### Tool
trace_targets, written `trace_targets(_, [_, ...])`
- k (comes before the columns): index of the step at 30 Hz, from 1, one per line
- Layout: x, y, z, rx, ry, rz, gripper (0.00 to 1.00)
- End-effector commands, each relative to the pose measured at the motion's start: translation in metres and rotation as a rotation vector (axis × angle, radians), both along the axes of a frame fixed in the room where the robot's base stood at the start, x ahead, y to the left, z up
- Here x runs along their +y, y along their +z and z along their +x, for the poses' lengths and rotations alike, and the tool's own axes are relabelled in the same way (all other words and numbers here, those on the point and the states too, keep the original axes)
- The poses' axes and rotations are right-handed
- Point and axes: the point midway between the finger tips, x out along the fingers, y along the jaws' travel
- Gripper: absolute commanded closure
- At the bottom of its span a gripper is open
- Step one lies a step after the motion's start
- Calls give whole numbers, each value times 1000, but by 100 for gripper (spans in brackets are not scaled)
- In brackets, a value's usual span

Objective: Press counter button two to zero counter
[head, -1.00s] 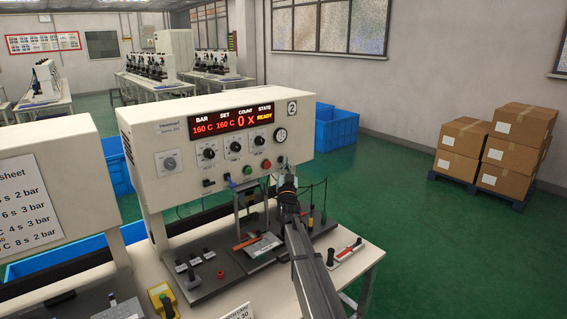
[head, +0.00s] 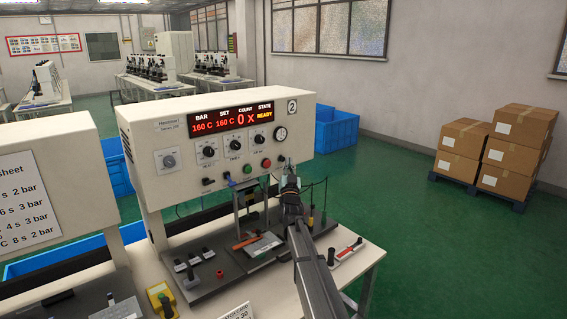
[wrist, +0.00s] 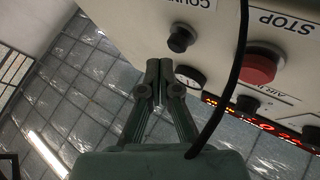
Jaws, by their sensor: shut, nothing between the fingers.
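The press marked 2 (head: 215,150) stands in the middle of the head view. Its red display (head: 232,120) reads count 0 x and state READY. My gripper (head: 287,163) is shut and empty at the lower right of the front panel. In the wrist view my gripper (wrist: 159,66) has both fingertips together, close to a black button (wrist: 181,39) beside a partly cut-off label starting "COUN". I cannot tell whether they touch. In the head view my gripper and arm hide that part of the panel.
A red STOP button (wrist: 262,63) and a gauge (wrist: 190,77) are close to my gripper. A black cable (wrist: 232,85) crosses the wrist view. A red-handled tool (head: 346,251) lies on the bench at right. Open green floor lies beyond.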

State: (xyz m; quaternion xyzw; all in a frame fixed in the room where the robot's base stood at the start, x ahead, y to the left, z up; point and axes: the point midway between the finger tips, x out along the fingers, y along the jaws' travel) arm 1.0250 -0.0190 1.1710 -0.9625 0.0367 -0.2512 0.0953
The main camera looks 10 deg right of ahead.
Motion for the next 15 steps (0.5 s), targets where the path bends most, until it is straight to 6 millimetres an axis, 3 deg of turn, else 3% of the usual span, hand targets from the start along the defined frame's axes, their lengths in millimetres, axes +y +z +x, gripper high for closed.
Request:
trace_targets(8, [-1,0,-1,0,0,0,100])
trace_targets(15, [-9,-2,-15,0,-1,0,100])
